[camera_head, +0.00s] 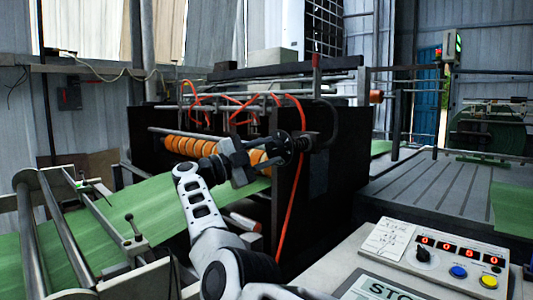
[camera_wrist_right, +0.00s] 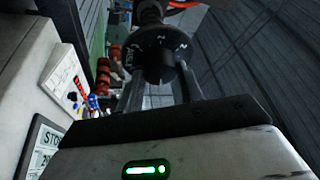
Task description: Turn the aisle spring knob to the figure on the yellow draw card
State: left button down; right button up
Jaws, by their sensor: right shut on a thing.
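The spring knob is a dark round knob with a disc behind it. In the right wrist view the disc (camera_wrist_right: 188,47) carries small white figures, too small and tilted to read surely. My right gripper (camera_wrist_right: 160,75) has its two fingers closed on either side of the knob (camera_wrist_right: 159,66). In the head view the gripper (camera_head: 272,150) reaches the knob's dark disc (camera_head: 300,143) at the machine's near corner, partly covering it. A pale card (camera_head: 388,240) with handwriting lies on the control panel; its writing is not legible. No clearly yellow card shows. My left gripper is not in view.
Orange rollers (camera_head: 190,147), red hoses and green web (camera_head: 155,210) lie around my right arm. Grey decking (camera_head: 430,185) is clear.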

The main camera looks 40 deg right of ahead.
jog(key=shift+r+m+y+p, duration=0.3)
jog(key=shift+m+p, duration=0.3)
jog(key=shift+m, duration=0.4)
jog(key=shift+w+m+g+y+p, duration=0.1)
jog(key=shift+m+g+y+p, duration=0.3)
jog(key=shift+m+p, duration=0.65)
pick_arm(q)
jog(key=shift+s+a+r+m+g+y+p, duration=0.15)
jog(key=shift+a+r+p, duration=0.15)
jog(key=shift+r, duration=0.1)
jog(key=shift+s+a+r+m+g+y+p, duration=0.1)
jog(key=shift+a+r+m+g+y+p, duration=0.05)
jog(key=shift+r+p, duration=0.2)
pick_arm(e)
jog(key=shift+m+y, duration=0.3)
jog(key=shift+m, duration=0.35)
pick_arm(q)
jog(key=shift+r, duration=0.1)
pick_arm(e)
jog(key=shift+f, duration=0.15)
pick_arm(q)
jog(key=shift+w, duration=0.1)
pick_arm(e)
jog(key=o, duration=1)
jog(key=shift+a, duration=0.1)
